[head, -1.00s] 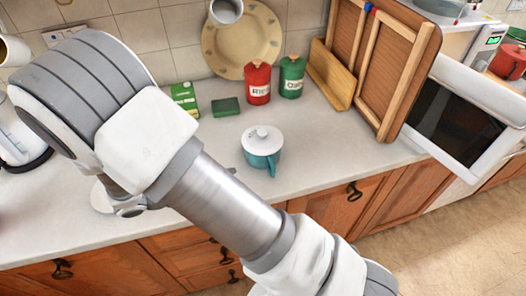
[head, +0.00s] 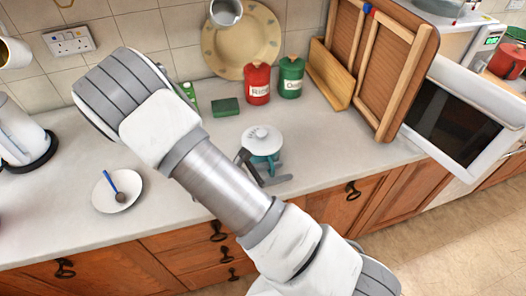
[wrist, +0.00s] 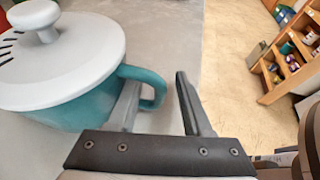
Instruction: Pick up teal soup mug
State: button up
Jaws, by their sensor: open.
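The teal soup mug (head: 265,158) with a white knobbed lid (head: 262,138) stands upright on the counter, below the red and green canisters in the head view. In the wrist view the mug (wrist: 95,108) fills the left side, and its teal handle (wrist: 153,88) points right. My gripper (head: 266,180) is at the mug's front, low near the counter. In the wrist view my gripper (wrist: 155,98) is open. Its left finger is at the handle, overlapping the loop, and its right finger is clear to the right. Whether the left finger passes through the loop or touches it, I cannot tell.
A red canister (head: 257,83) and a green canister (head: 290,79) stand behind the mug, with a green sponge (head: 226,107) to their left. Wooden boards (head: 385,65) lean at the right. A saucer with a spoon (head: 117,191) lies at the left. The counter's front edge is close.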

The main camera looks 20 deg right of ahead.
jog(key=shift+w+d+f, duration=0.15)
jog(key=shift+d+f, duration=0.05)
jog(key=shift+d, duration=0.3)
grip_shut()
dwell(1.1)
